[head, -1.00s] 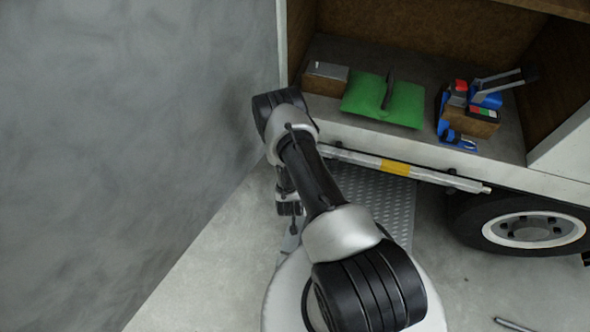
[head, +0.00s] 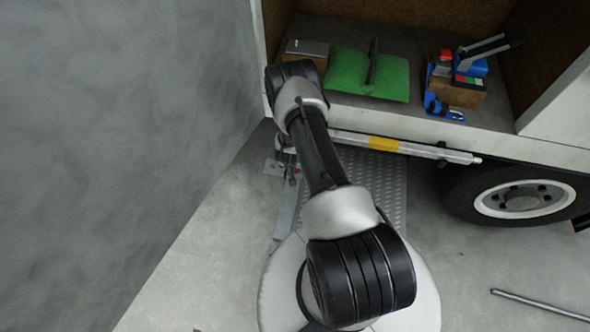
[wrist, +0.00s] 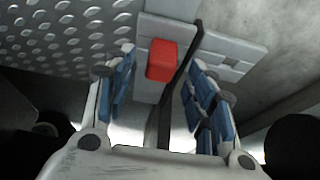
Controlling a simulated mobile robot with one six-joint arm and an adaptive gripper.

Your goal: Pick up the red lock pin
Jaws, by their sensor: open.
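The red lock pin (wrist: 161,60) shows in the wrist view as a small red block over a light grey metal plate (wrist: 215,45). My gripper (wrist: 160,85) is open, with its blue-padded fingers on either side of the picture. The pin appears between and beyond the fingertips, apart from both, a little nearer the left one. In the head view my gripper (head: 287,165) hangs low beside the truck, mostly hidden by my arm. A tiny red spot (head: 297,171) shows there, too small to be sure it is the pin.
A thin black bar (wrist: 182,70) runs just right of the pin. A treaded metal step (head: 385,190) lies beside the grey plate, under a rail with a yellow band (head: 384,143). The truck bed holds a green bag (head: 345,75) and tools. A grey wall (head: 120,130) stands left.

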